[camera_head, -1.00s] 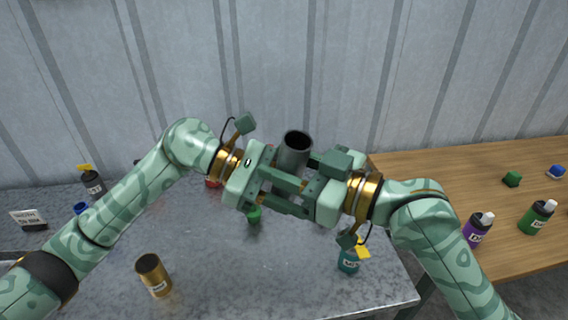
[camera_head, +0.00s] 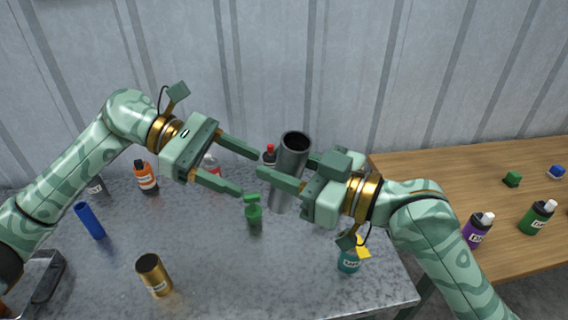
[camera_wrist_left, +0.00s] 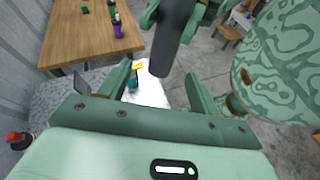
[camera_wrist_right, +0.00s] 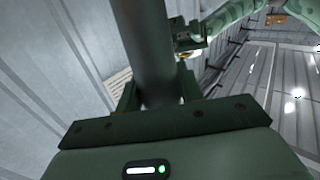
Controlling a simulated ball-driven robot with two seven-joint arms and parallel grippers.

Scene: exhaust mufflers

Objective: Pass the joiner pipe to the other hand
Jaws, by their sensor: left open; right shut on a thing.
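The joiner pipe is a dark grey, open-ended tube (camera_head: 291,160), held upright above the grey table. My right gripper (camera_head: 285,182) is shut on it; in the right wrist view the pipe (camera_wrist_right: 148,50) runs up from between the fingers. My left gripper (camera_head: 250,168) is open and empty, to the left of the pipe, its fingers pointing towards it and apart from it. In the left wrist view the pipe (camera_wrist_left: 175,38) stands ahead of the two spread fingers (camera_wrist_left: 158,85).
On the grey table (camera_head: 220,285) stand a gold cylinder (camera_head: 154,275), a blue cylinder (camera_head: 90,221), an orange bottle (camera_head: 145,177), a green spray bottle (camera_head: 253,212) and a teal bottle (camera_head: 349,260). A wooden table (camera_head: 450,185) with bottles is at right.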

